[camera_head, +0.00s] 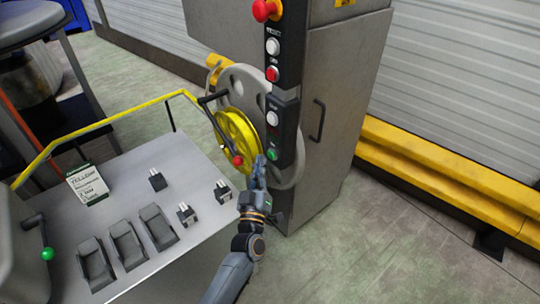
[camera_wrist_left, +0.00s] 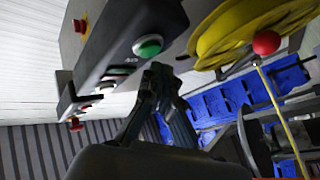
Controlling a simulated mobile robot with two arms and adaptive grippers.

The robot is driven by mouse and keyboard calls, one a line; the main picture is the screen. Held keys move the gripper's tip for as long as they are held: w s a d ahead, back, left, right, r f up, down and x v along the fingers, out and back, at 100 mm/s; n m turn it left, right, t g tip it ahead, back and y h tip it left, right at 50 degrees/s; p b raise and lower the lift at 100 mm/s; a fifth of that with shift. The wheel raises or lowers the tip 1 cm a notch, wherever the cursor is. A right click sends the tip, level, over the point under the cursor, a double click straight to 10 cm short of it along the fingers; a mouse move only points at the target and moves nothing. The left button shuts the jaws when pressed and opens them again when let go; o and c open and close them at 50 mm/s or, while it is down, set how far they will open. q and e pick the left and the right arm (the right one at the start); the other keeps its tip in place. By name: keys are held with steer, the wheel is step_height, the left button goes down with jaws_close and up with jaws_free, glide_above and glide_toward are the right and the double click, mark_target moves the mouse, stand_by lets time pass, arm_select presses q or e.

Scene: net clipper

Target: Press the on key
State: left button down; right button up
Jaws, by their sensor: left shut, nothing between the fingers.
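The machine's black control panel (camera_head: 289,45) is an upright strip on a grey cabinet. A green button (camera_head: 272,154), which looks like the on key, sits at its lower end. It also shows large in the left wrist view (camera_wrist_left: 148,45). My left gripper (camera_head: 260,166) is shut and empty, just below and left of the green button. In the left wrist view its fingertips (camera_wrist_left: 161,74) are close below the green button, apparently a little short of it. The button labels are too small to read. My right gripper is in neither view.
A yellow reel (camera_head: 237,139) with a red-knobbed crank stands left of the panel. White (camera_head: 273,46) and red (camera_head: 272,73) buttons and a red mushroom button (camera_head: 265,10) are higher up. A grey table (camera_head: 185,260) with small parts and a box (camera_head: 87,184) is at left.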

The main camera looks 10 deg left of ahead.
arm_select(q)
steer(key=shift+w, duration=0.1)
steer(key=shift+w+d, duration=0.25)
steer(key=shift+w+d, duration=0.25)
steer(key=shift+w, duration=0.1)
stand_by(0.7)
steer(key=shift+s, duration=0.1)
steer(key=shift+s+a, duration=0.5)
steer(key=shift+s, duration=0.1)
stand_by(0.3)
steer(key=s+a+p, duration=0.1)
steer(key=s, duration=0.1)
steer(key=s+a+p, duration=0.1)
steer(key=s+a, duration=0.1)
stand_by(0.4)
